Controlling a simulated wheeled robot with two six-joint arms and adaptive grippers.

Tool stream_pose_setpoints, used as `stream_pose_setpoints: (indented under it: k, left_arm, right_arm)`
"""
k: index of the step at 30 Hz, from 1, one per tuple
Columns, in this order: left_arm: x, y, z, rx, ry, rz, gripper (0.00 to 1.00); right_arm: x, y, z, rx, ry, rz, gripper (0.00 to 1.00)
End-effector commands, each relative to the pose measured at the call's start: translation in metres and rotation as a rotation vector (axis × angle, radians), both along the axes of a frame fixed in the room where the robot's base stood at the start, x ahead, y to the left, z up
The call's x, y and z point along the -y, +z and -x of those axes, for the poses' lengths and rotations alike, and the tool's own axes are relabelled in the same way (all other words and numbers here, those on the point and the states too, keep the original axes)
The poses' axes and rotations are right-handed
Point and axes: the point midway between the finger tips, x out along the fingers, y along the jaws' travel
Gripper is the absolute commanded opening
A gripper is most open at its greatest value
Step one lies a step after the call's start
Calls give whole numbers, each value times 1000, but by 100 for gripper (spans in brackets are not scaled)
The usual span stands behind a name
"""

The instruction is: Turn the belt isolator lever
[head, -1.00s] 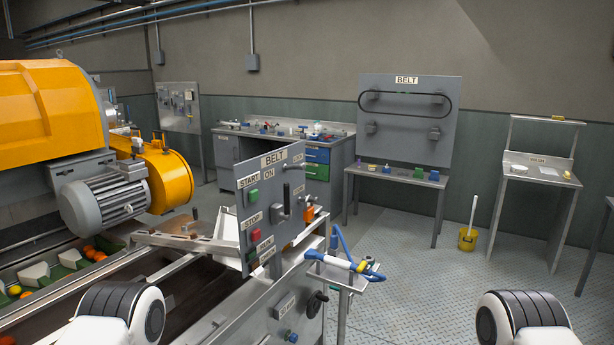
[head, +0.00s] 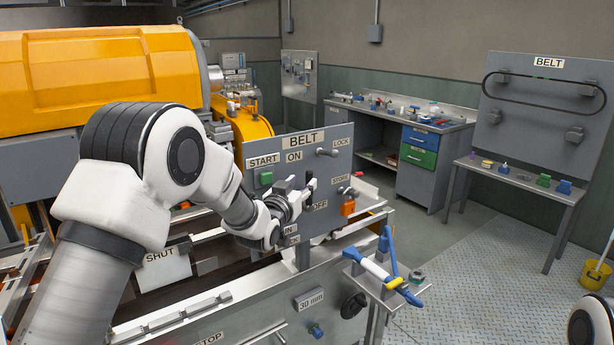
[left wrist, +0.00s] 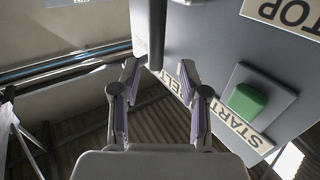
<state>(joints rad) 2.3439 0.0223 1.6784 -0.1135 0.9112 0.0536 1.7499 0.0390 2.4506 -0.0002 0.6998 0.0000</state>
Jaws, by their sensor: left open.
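The BELT panel (head: 340,172) stands in the middle of the head view, with a green START button, ON and OFF labels. The belt isolator lever (head: 309,190) is a dark handle on its face, partly hidden behind my left gripper (head: 300,188). In the left wrist view the lever's dark bar (left wrist: 157,35) points down from the top edge, between the two fingers of my left gripper (left wrist: 158,75) in the picture. The fingers are apart and gaps show beside the bar; contact cannot be told. My right gripper is out of view.
An orange padlock (head: 348,207) hangs at the panel's right side, below a peg (head: 328,152) near the LOCK label. A small stand with a blue-and-white tool (head: 385,275) is to the right. The orange machine (head: 110,75) fills the left.

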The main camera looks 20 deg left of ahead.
Motion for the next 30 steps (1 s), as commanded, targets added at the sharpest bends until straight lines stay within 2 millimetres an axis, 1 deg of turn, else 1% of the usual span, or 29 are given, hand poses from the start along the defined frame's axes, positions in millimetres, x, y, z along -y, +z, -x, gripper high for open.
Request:
stream_pose_setpoints:
  k: [1, 3, 6, 9, 15, 16, 17, 18, 19, 20, 30]
  left_arm:
    - [1, 4, -11, 0, -1, -1, 44]
    - [2, 3, -24, -2, -1, 0, 44]
    - [3, 2, -38, -2, 0, 1, 44]
    - [3, 0, -44, -2, 0, 1, 44]
    - [3, -2, -45, -4, 0, 1, 44]
    - [3, -2, -45, -4, 0, 1, 37]
    - [3, -2, -45, -4, 0, 1, 27]
    - [3, -2, -45, -4, 0, 1, 12]
    - [3, -2, -45, -4, 0, 1, 2]
    - [3, -2, -45, -4, 0, 1, 0]
    - [4, -1, -46, -16, 1, -8, 0]
  right_arm:
    - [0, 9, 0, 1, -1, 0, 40]
    - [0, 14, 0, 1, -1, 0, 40]
    - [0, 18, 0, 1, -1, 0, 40]
    - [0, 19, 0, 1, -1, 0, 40]
    - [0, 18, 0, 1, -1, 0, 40]
    - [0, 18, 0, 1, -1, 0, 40]
    - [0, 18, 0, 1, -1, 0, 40]
    - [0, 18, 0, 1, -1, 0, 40]
    - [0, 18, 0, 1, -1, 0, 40]
    - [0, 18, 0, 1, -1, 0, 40]
    - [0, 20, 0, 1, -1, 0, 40]
